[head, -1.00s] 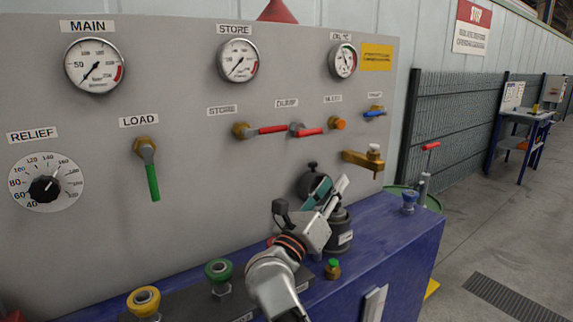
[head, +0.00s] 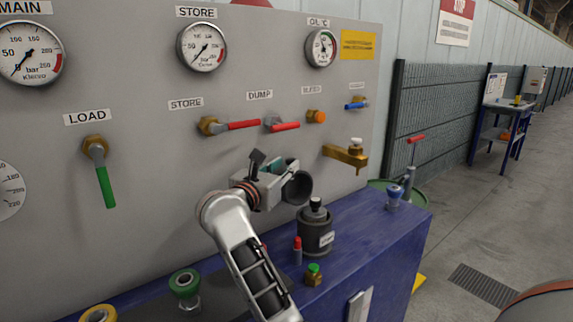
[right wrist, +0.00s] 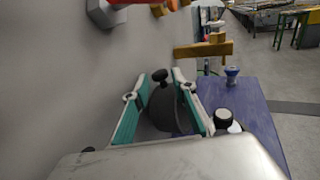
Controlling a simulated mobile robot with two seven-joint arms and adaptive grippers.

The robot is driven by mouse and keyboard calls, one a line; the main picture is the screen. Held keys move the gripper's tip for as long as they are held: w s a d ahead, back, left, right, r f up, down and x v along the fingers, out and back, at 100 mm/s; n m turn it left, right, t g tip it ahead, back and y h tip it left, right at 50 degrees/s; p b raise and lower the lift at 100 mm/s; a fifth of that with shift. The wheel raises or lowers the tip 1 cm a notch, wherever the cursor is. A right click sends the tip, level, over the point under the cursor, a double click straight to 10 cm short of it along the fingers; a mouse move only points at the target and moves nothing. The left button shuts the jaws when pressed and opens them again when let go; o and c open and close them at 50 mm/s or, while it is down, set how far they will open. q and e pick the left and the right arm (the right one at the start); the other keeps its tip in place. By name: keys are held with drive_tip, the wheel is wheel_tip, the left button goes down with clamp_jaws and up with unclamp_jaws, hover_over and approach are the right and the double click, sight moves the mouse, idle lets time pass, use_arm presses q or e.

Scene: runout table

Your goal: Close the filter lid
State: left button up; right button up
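The filter is a dark grey pot (head: 318,236) with a pale label and a black-topped cap, standing on the blue bench. Its lid appears to be the dark round disc (head: 298,188) raised above and to the left of the pot, clear of it. My right gripper (head: 281,170) is beside the disc, overlapping its left part in the head view. In the right wrist view the teal finger pads stand apart, with the dark disc (right wrist: 166,110) and its black knob between or just beyond them. Contact cannot be told. My left gripper is not in view.
The grey panel with gauges and red-handled valves (head: 243,125) rises close behind the gripper. A brass tap (head: 345,155) juts out to the right. A red-topped fitting (head: 297,249), a green-topped fitting (head: 313,275) and a blue knob (head: 394,197) stand on the bench (head: 372,240).

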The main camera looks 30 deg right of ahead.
drive_tip(key=shift+x, duration=1.1)
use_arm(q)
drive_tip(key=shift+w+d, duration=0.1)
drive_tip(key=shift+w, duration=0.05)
use_arm(e)
clamp_jaws()
